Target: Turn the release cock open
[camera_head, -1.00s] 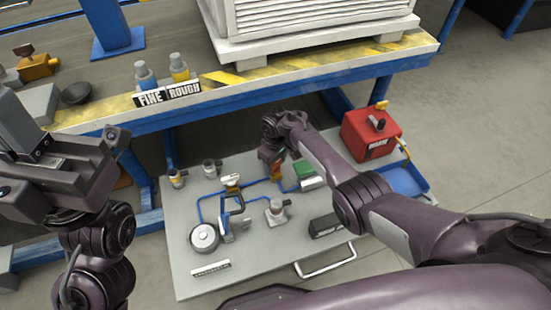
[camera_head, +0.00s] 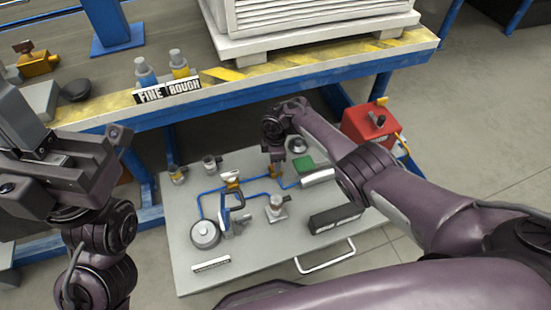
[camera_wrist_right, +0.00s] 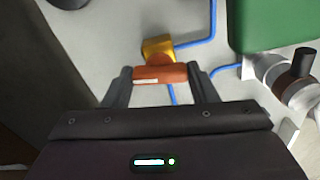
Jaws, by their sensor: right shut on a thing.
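The release cock appears to be the valve with an orange-red handle (camera_wrist_right: 160,76) on a yellow body (camera_wrist_right: 158,48), joined to blue tubing. In the right wrist view the handle lies crosswise between the fingertips of my right gripper (camera_wrist_right: 159,85), which is shut on it. In the head view my right gripper (camera_head: 277,160) points down at the panel (camera_head: 185,245), and hides most of this valve. My left gripper (camera_head: 118,147) is at the left, away from the panel; its finger gap is unclear.
A green block (camera_head: 303,164) and a metal fitting (camera_wrist_right: 297,78) are close to the right gripper. A red box (camera_head: 368,126) stands farther right. The workbench edge (camera_head: 300,80) runs behind.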

